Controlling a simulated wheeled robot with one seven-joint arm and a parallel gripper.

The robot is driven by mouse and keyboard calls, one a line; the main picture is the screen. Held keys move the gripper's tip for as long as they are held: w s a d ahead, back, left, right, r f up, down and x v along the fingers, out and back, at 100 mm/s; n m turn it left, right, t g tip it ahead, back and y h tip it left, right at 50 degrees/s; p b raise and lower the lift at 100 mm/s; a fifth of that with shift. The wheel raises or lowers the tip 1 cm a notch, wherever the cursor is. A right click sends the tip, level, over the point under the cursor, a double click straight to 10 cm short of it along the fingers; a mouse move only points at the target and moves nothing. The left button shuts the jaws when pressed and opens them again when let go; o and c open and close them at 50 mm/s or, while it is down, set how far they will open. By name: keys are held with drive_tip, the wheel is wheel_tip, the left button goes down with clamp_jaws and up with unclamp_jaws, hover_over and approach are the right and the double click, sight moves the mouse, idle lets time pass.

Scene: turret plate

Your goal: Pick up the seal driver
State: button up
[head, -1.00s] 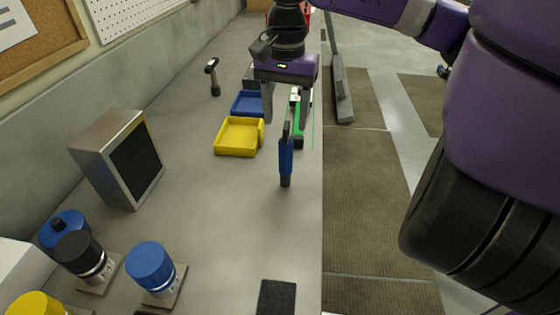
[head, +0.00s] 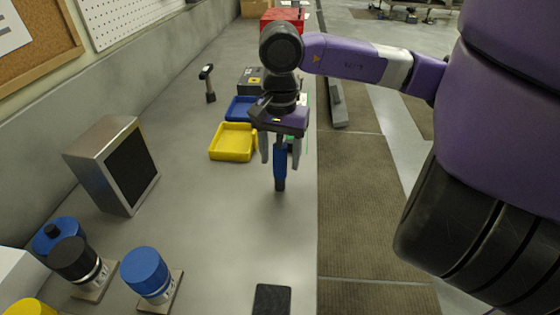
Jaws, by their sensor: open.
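A slim tool with a blue grip and dark end (head: 280,165) lies or stands near the right edge of the workbench; I take it for the seal driver, though the view does not confirm its name. Its upper part is hidden by my gripper. My gripper (head: 281,156) points down over it and is open. One finger shows on the left of the blue grip and one on the right; I cannot tell whether either touches it.
A yellow tray (head: 232,155) and a blue tray (head: 238,104) sit left of my gripper. A hammer-like tool (head: 209,84) stands farther back. A grey box-shaped screen (head: 118,168) and capped cylinders are at left. A black pad (head: 271,299) lies in front; the bench between is clear.

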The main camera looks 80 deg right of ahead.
drive_tip(key=shift+c, duration=0.3)
clamp_jaws()
drive_tip(key=shift+r, duration=0.1)
